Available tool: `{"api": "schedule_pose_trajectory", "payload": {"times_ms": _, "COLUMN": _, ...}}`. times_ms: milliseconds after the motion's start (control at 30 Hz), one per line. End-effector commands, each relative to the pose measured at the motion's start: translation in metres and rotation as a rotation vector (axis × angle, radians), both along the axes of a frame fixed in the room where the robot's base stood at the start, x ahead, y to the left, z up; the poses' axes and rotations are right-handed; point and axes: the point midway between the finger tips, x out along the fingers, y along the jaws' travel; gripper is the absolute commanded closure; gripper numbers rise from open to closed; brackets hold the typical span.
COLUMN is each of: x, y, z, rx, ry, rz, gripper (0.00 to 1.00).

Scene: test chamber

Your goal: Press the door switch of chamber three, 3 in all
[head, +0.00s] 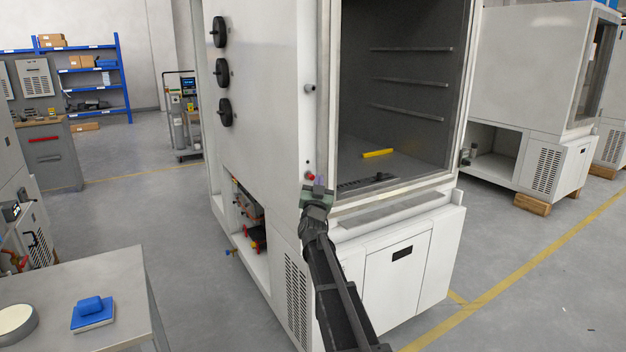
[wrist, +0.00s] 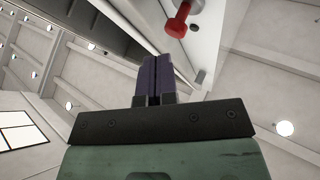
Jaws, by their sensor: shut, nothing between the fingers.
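The near white test chamber (head: 262,110) stands in the middle of the head view with its front open; I can read no number on it. A small red switch (head: 310,177) sits low on its front edge, left of the opening. In the wrist view the red switch (wrist: 179,20) sticks out from a white panel at the top. My gripper (head: 319,181) is beside the switch, just right of it in the head view. In the wrist view its purple fingers (wrist: 153,62) are together and empty, pointing up left of the switch, with a gap in the picture. Whether they touch it is unclear.
A yellow bar (head: 377,153) lies on the chamber floor inside. Black round knobs (head: 223,75) stick out from the chamber's left side. A table (head: 120,265) with a blue object (head: 91,312) is at the lower left. Another white chamber (head: 525,75) stands at the right.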

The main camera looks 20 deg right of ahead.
Motion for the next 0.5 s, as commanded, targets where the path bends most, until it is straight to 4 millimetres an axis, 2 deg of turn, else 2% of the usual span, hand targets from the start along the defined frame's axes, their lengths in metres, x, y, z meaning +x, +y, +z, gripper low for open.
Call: {"api": "schedule_pose_trajectory", "payload": {"times_ms": 500, "x": 0.0086, "y": 0.0010, "z": 0.0000, "rx": 0.000, "ry": 0.000, "rz": 0.000, "gripper": 1.00}}
